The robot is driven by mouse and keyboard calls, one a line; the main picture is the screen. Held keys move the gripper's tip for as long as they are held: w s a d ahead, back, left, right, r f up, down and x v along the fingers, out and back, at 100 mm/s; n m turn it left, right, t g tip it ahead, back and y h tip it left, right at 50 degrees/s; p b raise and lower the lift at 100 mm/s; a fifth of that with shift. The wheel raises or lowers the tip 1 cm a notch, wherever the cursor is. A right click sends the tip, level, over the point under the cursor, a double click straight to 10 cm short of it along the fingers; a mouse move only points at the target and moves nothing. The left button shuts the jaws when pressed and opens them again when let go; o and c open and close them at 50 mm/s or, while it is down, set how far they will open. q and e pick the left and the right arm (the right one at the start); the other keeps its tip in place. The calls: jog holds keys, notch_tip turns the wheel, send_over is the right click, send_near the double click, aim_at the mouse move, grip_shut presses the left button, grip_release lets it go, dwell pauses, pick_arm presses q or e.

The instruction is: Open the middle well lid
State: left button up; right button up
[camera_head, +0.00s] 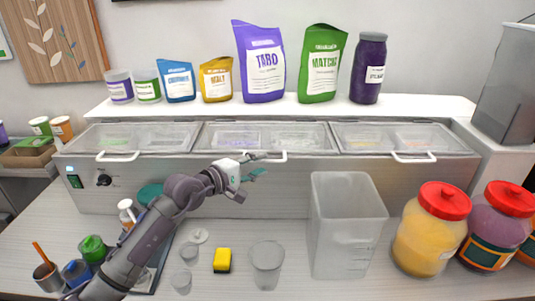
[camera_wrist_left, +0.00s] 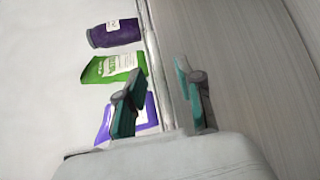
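The middle well lid (camera_head: 268,136) is a clear panel in a grey frame on the long metal topping unit. It lies shut, with a white handle (camera_head: 279,157) at its front edge. My left gripper (camera_head: 257,166) is in front of the unit, close by the left part of that handle. In the left wrist view, its two teal fingers (camera_wrist_left: 158,98) are apart, with no held object visible between them. I cannot tell whether a finger touches the handle. My right gripper is in neither view.
Left (camera_head: 125,137) and right (camera_head: 393,138) lids are shut. Pouches and jars, including the taro pouch (camera_head: 264,70), stand on the shelf behind. On the counter are a clear bin (camera_head: 345,225), a cup (camera_head: 267,265), a yellow sponge (camera_head: 222,260) and red-lidded jars (camera_head: 430,235).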

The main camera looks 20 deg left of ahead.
aim_at(264, 162)
pick_arm(q)
jog(key=shift+p+x, duration=0.3)
jog(key=shift+x, duration=0.85)
jog(key=shift+w+d+r, duration=0.15)
jog(key=shift+w+d, duration=0.05)
jog(key=shift+w, duration=0.05)
jog(key=shift+w+d, duration=0.1)
jog(key=shift+w, duration=0.1)
jog(key=shift+c, duration=0.6)
jog(key=c, duration=0.6)
grip_shut()
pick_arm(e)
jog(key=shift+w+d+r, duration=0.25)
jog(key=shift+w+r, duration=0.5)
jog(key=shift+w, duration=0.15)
